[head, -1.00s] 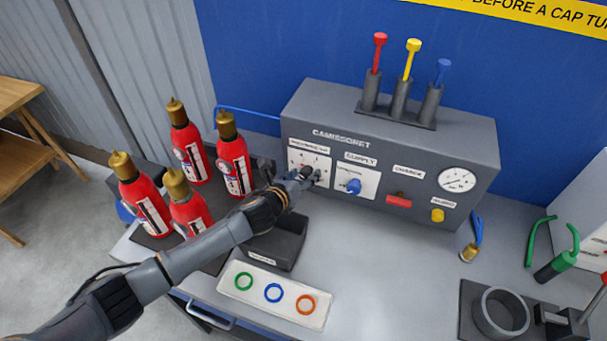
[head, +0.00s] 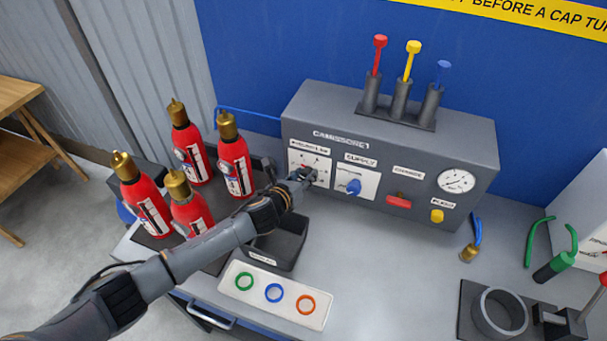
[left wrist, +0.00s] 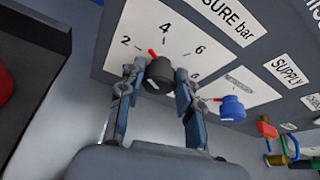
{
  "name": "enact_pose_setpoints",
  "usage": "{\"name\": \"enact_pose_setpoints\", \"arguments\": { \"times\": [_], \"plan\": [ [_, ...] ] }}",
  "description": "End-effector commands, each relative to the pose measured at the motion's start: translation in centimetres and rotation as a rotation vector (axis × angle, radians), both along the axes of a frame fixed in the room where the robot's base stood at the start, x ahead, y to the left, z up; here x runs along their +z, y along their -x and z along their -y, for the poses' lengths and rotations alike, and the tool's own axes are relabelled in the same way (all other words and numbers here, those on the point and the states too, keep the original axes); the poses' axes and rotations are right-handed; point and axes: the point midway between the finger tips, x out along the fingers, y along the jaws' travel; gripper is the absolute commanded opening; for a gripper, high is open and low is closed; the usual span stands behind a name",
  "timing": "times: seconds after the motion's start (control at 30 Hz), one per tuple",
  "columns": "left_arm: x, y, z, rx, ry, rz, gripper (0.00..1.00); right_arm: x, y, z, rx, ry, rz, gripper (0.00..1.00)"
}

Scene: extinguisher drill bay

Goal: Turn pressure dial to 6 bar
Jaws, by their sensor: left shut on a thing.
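The pressure dial is a black knob (left wrist: 159,74) with a red pointer on a white scale plate (left wrist: 181,29). In the left wrist view the pointer lies between the 2 and the 4. My left gripper (left wrist: 160,76) has one finger on each side of the knob and is shut on it. In the head view my left gripper (head: 308,174) is at the pressure plate (head: 304,159) on the left of the grey console, and it mostly hides the knob. My right gripper is not in view.
The blue supply knob (head: 354,187) is just right of the pressure plate, then a red charge switch (head: 398,199) and a round gauge (head: 456,181). Several red extinguishers (head: 235,165) stand left of my arm. A dark tray (head: 290,250) lies below the gripper.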

Motion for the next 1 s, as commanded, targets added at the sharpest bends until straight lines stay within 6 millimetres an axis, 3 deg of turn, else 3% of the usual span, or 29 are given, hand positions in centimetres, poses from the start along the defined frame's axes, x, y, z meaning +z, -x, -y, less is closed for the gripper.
{"name": "enact_pose_setpoints", "arguments": {
  "times": [0.5, 1.0],
  "plan": [
    [0.2, 0.2, 0.4, -0.001, -0.350, 0.111, 0.03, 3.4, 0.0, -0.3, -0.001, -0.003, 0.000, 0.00],
    [-0.2, 0.3, 0.5, 0.001, -0.521, 0.165, 0.03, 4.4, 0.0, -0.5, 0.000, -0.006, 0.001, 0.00]
  ]
}}
